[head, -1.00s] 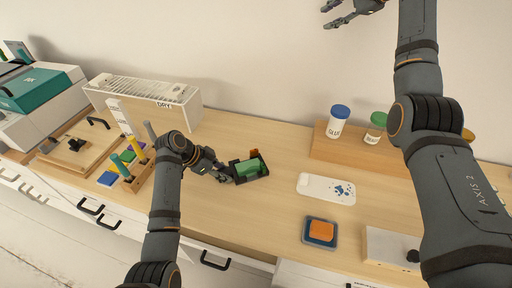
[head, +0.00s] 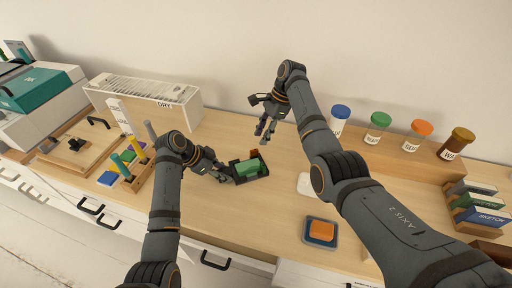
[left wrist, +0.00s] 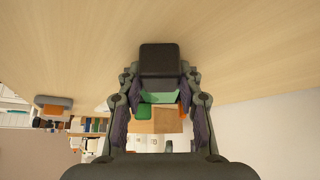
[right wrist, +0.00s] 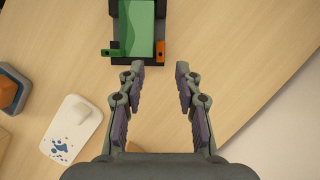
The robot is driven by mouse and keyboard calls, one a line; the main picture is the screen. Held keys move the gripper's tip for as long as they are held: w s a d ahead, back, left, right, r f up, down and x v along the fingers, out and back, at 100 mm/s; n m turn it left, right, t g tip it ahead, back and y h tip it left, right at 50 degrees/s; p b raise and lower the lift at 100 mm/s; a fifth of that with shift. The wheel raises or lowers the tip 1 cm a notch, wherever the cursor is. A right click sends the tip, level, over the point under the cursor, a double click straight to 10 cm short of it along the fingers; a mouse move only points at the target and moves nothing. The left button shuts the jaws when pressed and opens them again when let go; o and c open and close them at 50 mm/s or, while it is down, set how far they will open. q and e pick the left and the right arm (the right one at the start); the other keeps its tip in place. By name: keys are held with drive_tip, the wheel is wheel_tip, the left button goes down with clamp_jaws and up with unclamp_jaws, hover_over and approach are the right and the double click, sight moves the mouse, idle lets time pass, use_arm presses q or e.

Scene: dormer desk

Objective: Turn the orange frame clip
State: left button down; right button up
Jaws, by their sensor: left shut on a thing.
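The orange frame clip (head: 254,153) stands at the far side of a small black frame with a green block in it (head: 248,168). In the right wrist view the clip (right wrist: 160,48) is a small orange piece at the corner of the black frame (right wrist: 123,46). My left gripper (head: 224,173) is shut on the near-left end of the black frame. My right gripper (head: 264,138) hangs above the desk, behind and slightly right of the clip. In the right wrist view its fingers (right wrist: 160,75) are apart and empty, with the clip just beyond them.
A white card (right wrist: 72,130) with blue marks and a blue tray with an orange block (head: 321,231) lie to the right. Several lidded jars stand on a wooden riser (head: 395,149). A white drying rack (head: 150,95) stands behind left. A tool stand (head: 133,178) is left of my left arm.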

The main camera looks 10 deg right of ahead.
sight(255, 150)
drive_tip(key=x, duration=0.6)
drive_tip(key=shift+a+f, duration=0.1)
drive_tip(key=shift+f, duration=0.15)
clamp_jaws()
